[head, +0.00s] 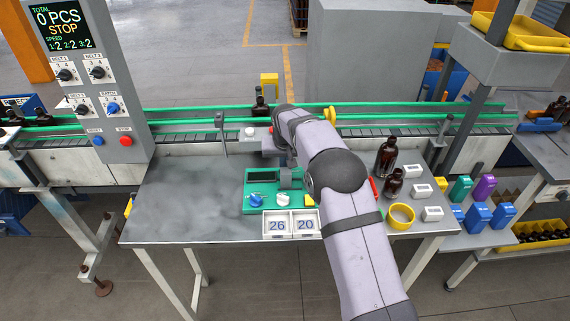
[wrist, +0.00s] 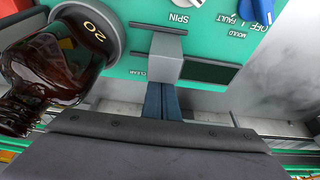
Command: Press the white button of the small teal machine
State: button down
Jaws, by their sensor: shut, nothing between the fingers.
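The small teal machine (head: 248,188) stands on the grey table and is partly covered by my arm. In the wrist view its teal panel (wrist: 120,40) carries a white dial (wrist: 187,3) by the word SPIN, a blue knob (wrist: 256,18), a dark window (wrist: 205,72) and a grey block (wrist: 165,55). My gripper (wrist: 164,86) is shut and empty, its blue fingertips close to the grey block, beside the word CLEAR. I cannot tell whether they touch. No white button shows clearly near the fingertips. In the head view the fingertips are hidden.
Amber bottles (head: 387,155), a yellow ring (head: 401,216) and number plates (head: 277,225) stand around the machine. A conveyor (head: 190,135) runs behind. The table's left part is clear.

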jog(key=shift+s+p, duration=0.25)
jog(key=shift+p, duration=0.1)
notch_tip(320, 180, up, 4)
jog(key=shift+r+p, duration=0.15)
jog(key=shift+p, duration=1.05)
jog(key=b+v, duration=0.4)
jog(key=v, duration=0.5)
jog(key=shift+r, duration=0.35)
jog(key=shift+s, duration=0.15)
jog(key=s+d+f+g, duration=0.1)
jog(key=s+d+f, duration=0.2)
jog(key=s, duration=0.9)
jog(key=s+d+f+g, duration=0.1)
jog(key=s+d+f, duration=0.3)
jog(key=s, duration=0.8)
jog(key=s+d+f+g, duration=0.1)
jog(key=s+d+f, duration=0.3)
jog(key=s, duration=0.8)
jog(key=shift+d+f+g, duration=0.25)
jog(key=shift+f+g, duration=0.15)
jog(key=shift+f, duration=0.55)
